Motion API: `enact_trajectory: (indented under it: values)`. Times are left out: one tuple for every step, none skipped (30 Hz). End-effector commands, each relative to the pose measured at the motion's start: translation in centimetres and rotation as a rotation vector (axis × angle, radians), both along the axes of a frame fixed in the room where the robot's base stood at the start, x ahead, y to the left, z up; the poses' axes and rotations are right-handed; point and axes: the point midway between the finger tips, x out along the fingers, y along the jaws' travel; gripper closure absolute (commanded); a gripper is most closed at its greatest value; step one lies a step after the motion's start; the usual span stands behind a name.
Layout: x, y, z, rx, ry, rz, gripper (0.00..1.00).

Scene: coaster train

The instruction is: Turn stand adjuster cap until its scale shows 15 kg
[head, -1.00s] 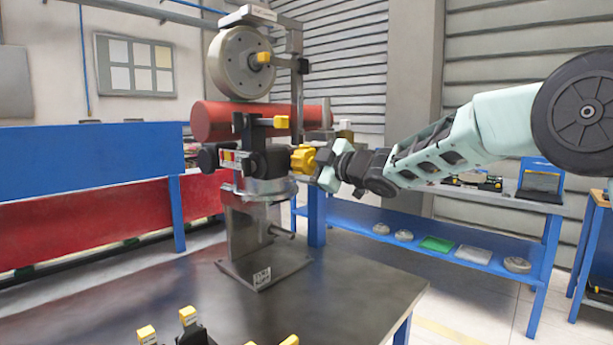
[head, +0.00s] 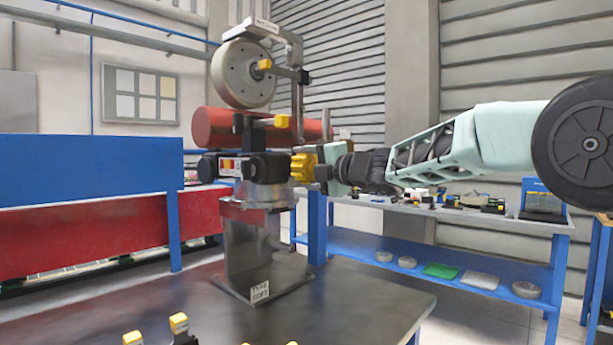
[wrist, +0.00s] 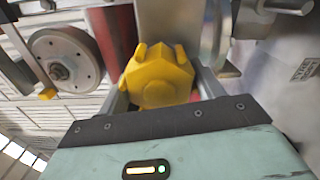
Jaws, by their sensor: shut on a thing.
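The stand (head: 252,245) stands upright on the dark table. Its adjuster cap is a yellow lobed knob (head: 303,166) on the right side of the stand's middle block; the cap also shows in the wrist view (wrist: 158,80). My gripper (head: 322,168) comes in from the right and is shut on the cap, one finger on each side of it. A small scale label (head: 230,166) in red, yellow and white is on the front of the block, left of the cap. Its reading is too small to tell.
A grey wheel (head: 243,74) and a red cylinder (head: 217,126) sit above and behind the block. Yellow-topped pieces (head: 179,323) stand at the table's front edge. A blue bench (head: 440,264) with parts is behind at the right.

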Motion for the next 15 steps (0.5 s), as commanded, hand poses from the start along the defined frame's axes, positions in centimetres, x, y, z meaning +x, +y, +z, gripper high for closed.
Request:
enact_trajectory:
  values:
    - [0.0,0.03,-0.35,-0.013,-0.014,0.001,0.56]
    - [0.0,0.03,-0.35,-0.02,-0.022,0.001,0.56]
    - [0.0,0.02,-0.34,-0.028,-0.031,0.0,0.56]
    - [0.0,0.02,-0.33,-0.033,-0.037,0.0,0.56]
    - [-0.01,0.02,-0.32,-0.038,-0.043,0.0,0.56]
    - [0.0,0.01,-0.31,-0.043,-0.05,0.0,0.56]
    - [0.01,0.01,-0.29,-0.047,-0.055,0.0,0.56]
    - [0.01,0.01,-0.28,-0.049,-0.058,0.0,0.56]
    - [0.01,0.0,-0.27,-0.052,-0.062,0.0,0.56]
    - [0.01,0.0,-0.27,-0.055,-0.064,0.0,0.56]
    - [0.02,0.0,-0.26,-0.056,-0.065,0.0,0.56]
    - [0.02,0.0,-0.25,-0.057,-0.066,0.0,0.56]
    - [0.02,0.0,-0.25,-0.057,-0.067,0.0,0.56]
    - [0.02,0.0,-0.24,-0.057,-0.067,0.0,0.56]
    - [0.02,0.0,-0.24,-0.058,-0.068,0.0,0.56]
